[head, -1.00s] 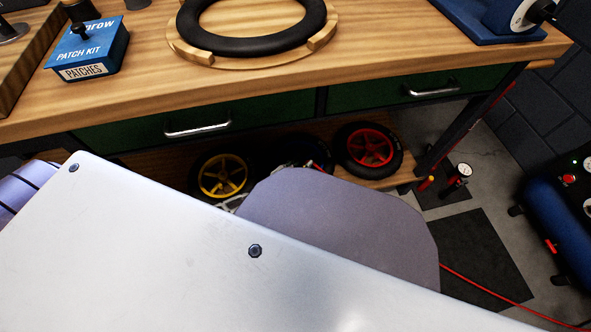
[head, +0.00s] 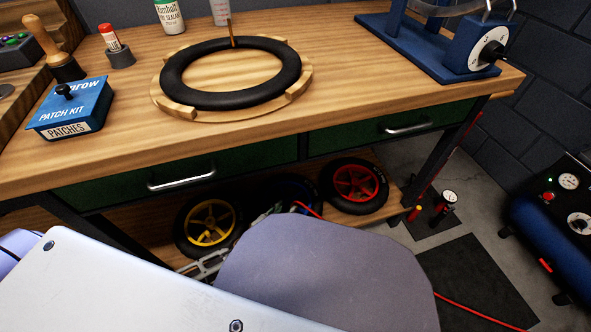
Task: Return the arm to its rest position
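A silvery jointed linkage (head: 207,263), which looks like part of my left gripper, shows in the head view in front of the lower shelf. My own pale panel and grey rounded link hide most of it, so its fingertips cannot be made out. I see nothing held, but cannot tell whether it is open or shut. It appears below the workbench top, near the wheel with the yellow hub (head: 210,225). My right gripper is not in view.
The workbench (head: 375,110) carries a blue patch kit box (head: 72,107), a black tyre (head: 178,78) on a wooden ring, a sealant bottle (head: 169,14) and a blue stand (head: 428,62). A red-hub wheel (head: 357,182) rests below. A blue compressor (head: 545,225) stands right.

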